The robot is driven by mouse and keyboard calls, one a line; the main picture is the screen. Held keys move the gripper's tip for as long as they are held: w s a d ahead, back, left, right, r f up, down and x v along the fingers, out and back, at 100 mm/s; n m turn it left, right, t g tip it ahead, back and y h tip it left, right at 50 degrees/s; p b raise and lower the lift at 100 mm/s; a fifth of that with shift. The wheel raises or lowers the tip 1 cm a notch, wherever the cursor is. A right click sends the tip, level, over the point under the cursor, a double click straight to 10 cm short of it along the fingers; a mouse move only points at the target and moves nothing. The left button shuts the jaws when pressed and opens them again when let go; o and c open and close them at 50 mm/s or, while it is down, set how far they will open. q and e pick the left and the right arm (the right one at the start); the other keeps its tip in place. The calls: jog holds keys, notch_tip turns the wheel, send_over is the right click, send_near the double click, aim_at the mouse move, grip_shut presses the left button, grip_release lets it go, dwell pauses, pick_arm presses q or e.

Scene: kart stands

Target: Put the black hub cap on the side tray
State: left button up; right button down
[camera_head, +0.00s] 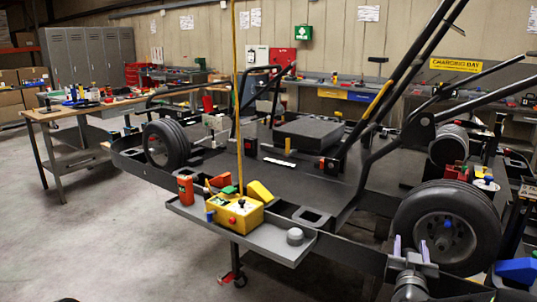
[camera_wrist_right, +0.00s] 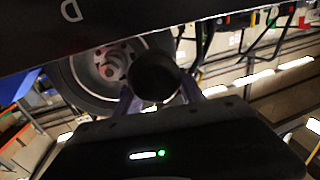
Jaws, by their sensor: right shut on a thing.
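My right gripper (camera_head: 411,242) is low at the right of the head view, in front of the kart's near wheel (camera_head: 448,228). Its purple fingers are shut on the black hub cap (camera_wrist_right: 157,74), a dark round piece between the fingertips in the wrist view. In the head view the cap is hard to make out. The grey side tray (camera_head: 268,248) sticks out from the kart's side, left of my right gripper and apart from it. My left gripper is not in view.
On the tray stand a yellow control box (camera_head: 236,212), an orange container (camera_head: 186,190) and a small grey round piece (camera_head: 295,236). The tray's right end has bare room around that piece. A thin yellow pole rises beside the box. A blue object (camera_head: 518,270) lies at far right.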

pick_arm(q)
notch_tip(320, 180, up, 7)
jog(key=p, duration=0.6)
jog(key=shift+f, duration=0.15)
pick_arm(e)
jog(key=s+a+f+n+y, duration=0.1)
jog(key=a+f+n+y, duration=0.1)
jog(key=a, duration=0.7)
jog(key=s+a+f+n+t+y, duration=0.1)
jog(key=a+f+n+y, duration=0.2)
jog(key=a, duration=0.7)
jog(key=y, duration=0.2)
jog(key=shift+f+t+y, duration=0.3)
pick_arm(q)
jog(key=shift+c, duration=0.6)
pick_arm(e)
jog(key=shift+s, duration=0.1)
